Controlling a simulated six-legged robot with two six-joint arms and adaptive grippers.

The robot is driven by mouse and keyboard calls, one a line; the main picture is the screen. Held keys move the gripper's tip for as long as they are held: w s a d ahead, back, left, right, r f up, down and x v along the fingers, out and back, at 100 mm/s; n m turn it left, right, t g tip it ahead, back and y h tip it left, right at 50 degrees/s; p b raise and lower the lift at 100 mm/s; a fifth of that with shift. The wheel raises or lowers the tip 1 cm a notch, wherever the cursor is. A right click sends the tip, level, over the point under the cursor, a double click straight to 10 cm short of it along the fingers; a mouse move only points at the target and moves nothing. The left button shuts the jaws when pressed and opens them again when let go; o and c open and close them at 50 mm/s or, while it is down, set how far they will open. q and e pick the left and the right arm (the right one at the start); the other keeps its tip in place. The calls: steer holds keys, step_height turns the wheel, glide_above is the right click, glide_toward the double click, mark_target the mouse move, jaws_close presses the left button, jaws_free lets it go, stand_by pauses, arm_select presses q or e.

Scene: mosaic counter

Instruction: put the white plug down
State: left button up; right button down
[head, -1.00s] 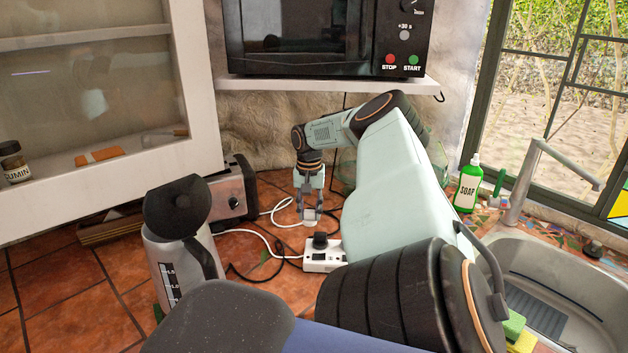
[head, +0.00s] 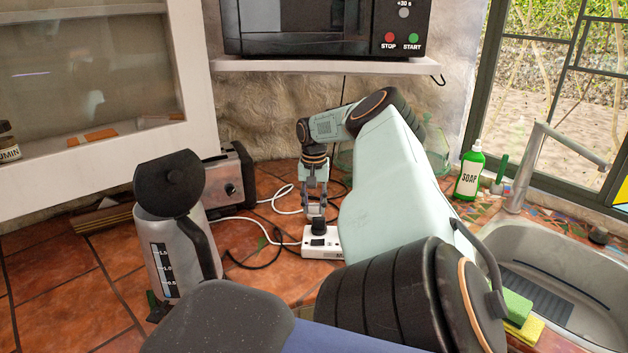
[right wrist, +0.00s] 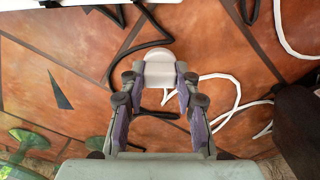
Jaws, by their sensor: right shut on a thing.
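The white plug (right wrist: 160,73) is held between the fingers of my right gripper (right wrist: 158,92) in the right wrist view, its rounded end pointing away from the palm. In the head view my right gripper (head: 314,203) points down above the far part of the counter. It is just behind and above the white power strip (head: 323,246), which has a black plug (head: 318,227) standing in it. The plug in my grip is small and partly hidden there; I cannot tell whether it touches anything. My left gripper is not in view.
A toaster (head: 229,183) and a kettle (head: 177,250) stand to the left. White and black cables lie around the power strip. A soap bottle (head: 469,174), a sink (head: 575,264) and sponges (head: 518,307) are to the right. Bare tiles (head: 70,285) lie at the front left.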

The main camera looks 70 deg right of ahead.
mark_target(314, 205)
steer(key=shift+f, duration=0.1)
steer(key=shift+f, duration=0.1)
steer(key=c, duration=1)
jaws_free()
steer(key=shift+r, duration=0.3)
step_height(314, 205, up, 7)
steer(key=p, duration=0.7)
steer(key=shift+r, duration=0.2)
steer(key=shift+f, duration=0.1)
